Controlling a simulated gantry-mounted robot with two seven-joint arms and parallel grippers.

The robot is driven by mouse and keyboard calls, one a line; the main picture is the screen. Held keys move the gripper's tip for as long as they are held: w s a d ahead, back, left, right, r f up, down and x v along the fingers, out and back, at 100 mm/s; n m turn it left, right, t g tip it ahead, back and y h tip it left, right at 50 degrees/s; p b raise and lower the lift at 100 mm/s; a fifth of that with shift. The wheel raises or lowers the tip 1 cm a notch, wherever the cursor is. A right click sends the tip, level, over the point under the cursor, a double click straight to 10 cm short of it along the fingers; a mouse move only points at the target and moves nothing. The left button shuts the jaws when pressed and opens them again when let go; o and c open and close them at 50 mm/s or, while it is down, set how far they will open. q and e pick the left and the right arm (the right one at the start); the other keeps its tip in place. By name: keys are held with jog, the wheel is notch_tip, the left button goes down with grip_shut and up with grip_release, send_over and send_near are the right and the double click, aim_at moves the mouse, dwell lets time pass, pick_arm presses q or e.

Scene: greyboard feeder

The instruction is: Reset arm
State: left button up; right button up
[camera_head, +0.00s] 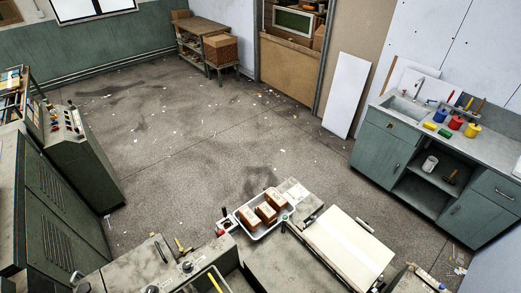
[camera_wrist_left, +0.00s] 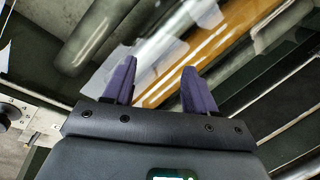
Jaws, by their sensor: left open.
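My left gripper (camera_wrist_left: 160,66) shows in the left wrist view with its two purple fingers apart and nothing between them. Beyond the fingertips are an orange-brown glossy strip (camera_wrist_left: 190,65), a pale translucent strip and dark and grey rollers, partly blurred. I cannot tell whether the fingers touch any of these. Neither gripper shows in the head view, and my right gripper is in no view.
In the head view, a machine with a pale board (camera_head: 346,247) on top stands at the bottom. A white tray (camera_head: 262,233) of brown boxes sits beside it. A green cabinet (camera_head: 62,207) is at left, a sink counter (camera_head: 440,119) at right. The middle floor (camera_head: 220,140) is mostly clear.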

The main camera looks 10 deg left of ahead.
pick_arm(q)
jog(key=w+d+r+m+t, duration=0.1)
jog(key=r+m+t, duration=0.2)
jog(key=r+m, duration=0.3)
jog(key=w+d+r+m+t, duration=0.1)
jog(key=r+m, duration=0.6)
jog(key=m, duration=0.7)
jog(key=shift+w+d+t, duration=0.35)
jog(key=shift+d+t, duration=0.2)
jog(key=shift+t, duration=0.65)
jog(key=shift+f, duration=0.1)
